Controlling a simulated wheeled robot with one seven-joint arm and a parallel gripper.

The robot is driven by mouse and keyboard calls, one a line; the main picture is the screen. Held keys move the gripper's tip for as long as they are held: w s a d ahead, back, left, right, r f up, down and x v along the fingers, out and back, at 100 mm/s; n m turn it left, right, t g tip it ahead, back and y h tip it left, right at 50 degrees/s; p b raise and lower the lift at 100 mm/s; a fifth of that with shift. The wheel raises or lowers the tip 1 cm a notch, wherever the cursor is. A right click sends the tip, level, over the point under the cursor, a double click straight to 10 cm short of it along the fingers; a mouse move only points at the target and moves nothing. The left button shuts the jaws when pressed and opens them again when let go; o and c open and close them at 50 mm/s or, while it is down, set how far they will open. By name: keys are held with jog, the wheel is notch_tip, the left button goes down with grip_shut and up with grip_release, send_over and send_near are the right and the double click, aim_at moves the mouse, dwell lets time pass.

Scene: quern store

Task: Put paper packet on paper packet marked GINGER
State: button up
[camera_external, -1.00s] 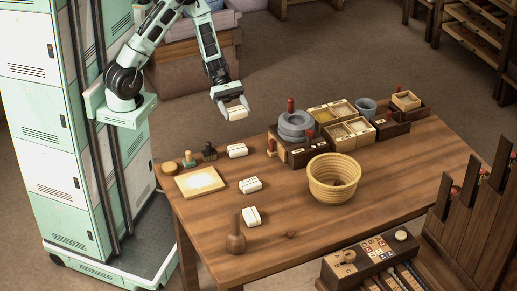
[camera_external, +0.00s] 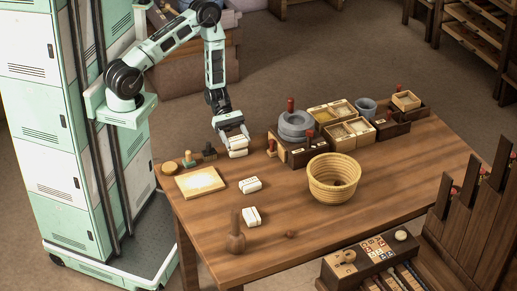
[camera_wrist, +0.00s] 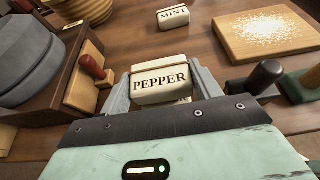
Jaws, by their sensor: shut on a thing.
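My gripper (camera_external: 234,143) is low over the back left of the table, pointing down, shut on a cream paper packet marked PEPPER (camera_wrist: 160,82). The wrist view shows its fingers on either side of that packet. Another cream packet (camera_external: 238,153) is directly below the gripper in the outside view, mostly covered. I cannot read its label, nor tell whether the two packets touch. A packet marked MINT (camera_wrist: 173,17) lies apart on the table; no GINGER label is readable.
A board with pale powder (camera_external: 200,183) and stamps (camera_external: 209,152) are left of the gripper. Grey stone rings (camera_external: 295,125) on a dark rack and a red-handled tool (camera_wrist: 92,67) are close on its other side. A woven basket (camera_external: 334,180) stands further right.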

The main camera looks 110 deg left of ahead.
jog(key=shift+f, duration=0.45)
jog(key=shift+f, duration=0.1)
jog(key=o, duration=1)
